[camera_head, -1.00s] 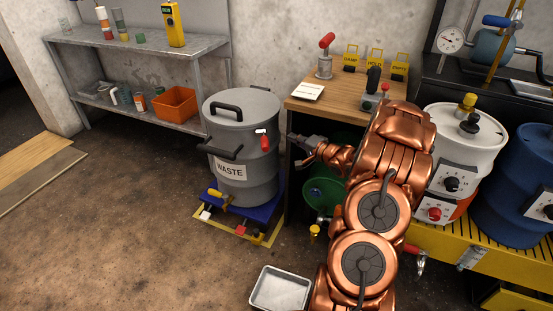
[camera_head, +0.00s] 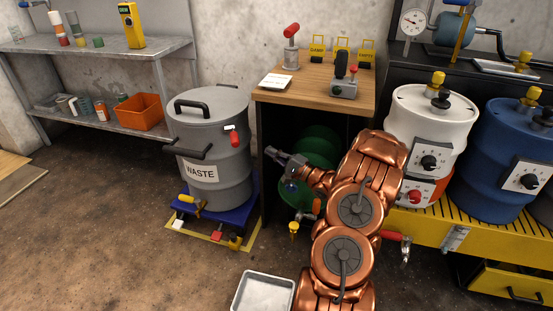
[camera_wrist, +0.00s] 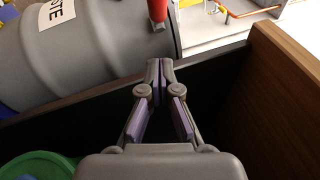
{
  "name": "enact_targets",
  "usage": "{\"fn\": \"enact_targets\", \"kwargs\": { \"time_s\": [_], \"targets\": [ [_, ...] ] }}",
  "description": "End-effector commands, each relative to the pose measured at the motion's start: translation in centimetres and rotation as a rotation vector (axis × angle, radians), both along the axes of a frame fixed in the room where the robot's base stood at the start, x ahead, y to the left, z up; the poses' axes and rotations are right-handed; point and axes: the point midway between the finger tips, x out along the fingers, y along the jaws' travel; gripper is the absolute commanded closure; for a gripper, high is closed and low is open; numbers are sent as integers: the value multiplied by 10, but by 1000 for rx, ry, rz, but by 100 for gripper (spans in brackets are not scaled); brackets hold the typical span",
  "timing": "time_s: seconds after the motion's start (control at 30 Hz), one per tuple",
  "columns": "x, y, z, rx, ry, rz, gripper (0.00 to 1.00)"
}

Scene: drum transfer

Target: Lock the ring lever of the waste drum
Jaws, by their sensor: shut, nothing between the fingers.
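The grey waste drum (camera_head: 208,150) stands upright with its lid on, on a blue base at the left of the wooden bench. Its ring lever has a red grip (camera_head: 234,138) on the drum's right side, hanging downward near the rim. My gripper (camera_head: 269,152) is shut and empty, to the right of the drum and lower than the red grip, apart from both. In the wrist view the drum (camera_wrist: 90,50) lies at upper left, the red grip (camera_wrist: 158,12) shows at the top edge, and my closed fingertips (camera_wrist: 153,65) point toward the drum's edge.
The wooden bench (camera_head: 320,90) stands right behind my gripper, with a green drum (camera_head: 318,147) in its dark recess. White (camera_head: 427,115) and blue (camera_head: 510,150) drums stand on a yellow platform at right. A metal tray (camera_head: 262,293) lies on the floor in front. The left floor is clear.

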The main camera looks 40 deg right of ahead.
Motion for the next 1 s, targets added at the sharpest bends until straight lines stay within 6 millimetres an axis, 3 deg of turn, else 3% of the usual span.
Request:
{"fn": "enact_targets", "kwargs": {
  "time_s": [0.47, 0.7, 1.0],
  "targets": [
    [60, 17, 9, 2, -1, 1, 100],
    [71, 37, 17, -1, 1, -2, 100],
    [76, 48, 22, 1, 2, -2, 100]
  ]
}}
